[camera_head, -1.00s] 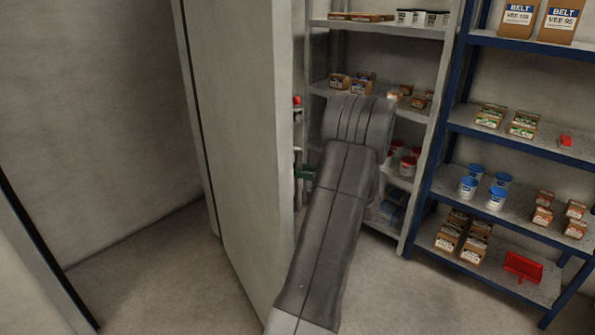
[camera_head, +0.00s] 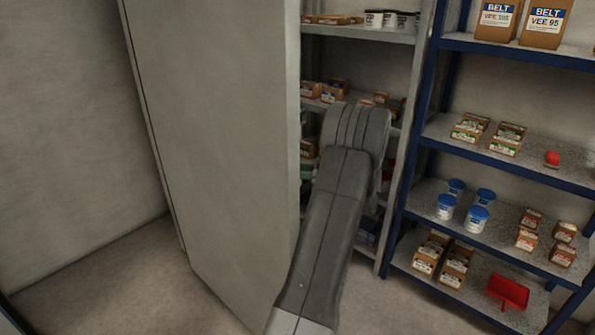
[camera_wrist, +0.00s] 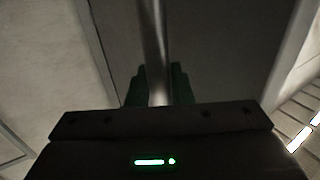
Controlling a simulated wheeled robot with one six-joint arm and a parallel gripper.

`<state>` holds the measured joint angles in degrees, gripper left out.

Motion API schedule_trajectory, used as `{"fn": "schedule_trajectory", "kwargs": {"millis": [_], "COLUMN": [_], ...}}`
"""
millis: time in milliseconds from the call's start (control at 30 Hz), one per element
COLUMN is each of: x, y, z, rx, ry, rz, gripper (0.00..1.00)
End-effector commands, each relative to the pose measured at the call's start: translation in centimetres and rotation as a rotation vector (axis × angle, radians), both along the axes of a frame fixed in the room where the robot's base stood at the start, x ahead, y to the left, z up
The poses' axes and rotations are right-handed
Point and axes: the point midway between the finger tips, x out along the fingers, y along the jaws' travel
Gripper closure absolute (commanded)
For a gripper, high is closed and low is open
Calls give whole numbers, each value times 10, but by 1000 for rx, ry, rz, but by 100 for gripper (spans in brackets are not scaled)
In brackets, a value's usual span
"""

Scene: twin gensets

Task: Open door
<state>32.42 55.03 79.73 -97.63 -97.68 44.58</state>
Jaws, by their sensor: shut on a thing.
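The door (camera_head: 215,130) is a tall plain grey panel, standing ajar left of my arm in the head view. Its near edge runs beside my forearm, and its lower edge is above the floor. In the wrist view, a vertical metal bar handle (camera_wrist: 157,45) stands in front of a dark panel (camera_wrist: 215,45), the door's other face. My gripper (camera_wrist: 158,90) has green fingers on both sides of this bar and is shut on it. In the head view my arm and the door edge hide the handle and most of the gripper.
A grey shelf rack (camera_head: 375,33) with boxes and tubs stands behind my arm. A blue-framed rack (camera_head: 415,165) with cartons, blue-lidded tubs and a red dustpan (camera_head: 508,291) stands to the right. Bare floor (camera_head: 110,285) shows at lower left, between the door and the wall.

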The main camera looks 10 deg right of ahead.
Motion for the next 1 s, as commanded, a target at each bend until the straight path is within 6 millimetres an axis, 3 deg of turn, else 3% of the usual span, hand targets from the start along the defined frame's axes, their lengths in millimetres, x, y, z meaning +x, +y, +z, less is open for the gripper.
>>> {"fn": "schedule_trajectory", "kwargs": {"millis": [467,500,600,1000], "x": [1,1,1,-2], "y": [2,1,1,-8], "z": [-1,-1,-1,-2], "rx": [0,0,0,-1], "ry": [2,2,2,1], "rz": [9,9,9,5], "gripper": [100,78,60,60]}}
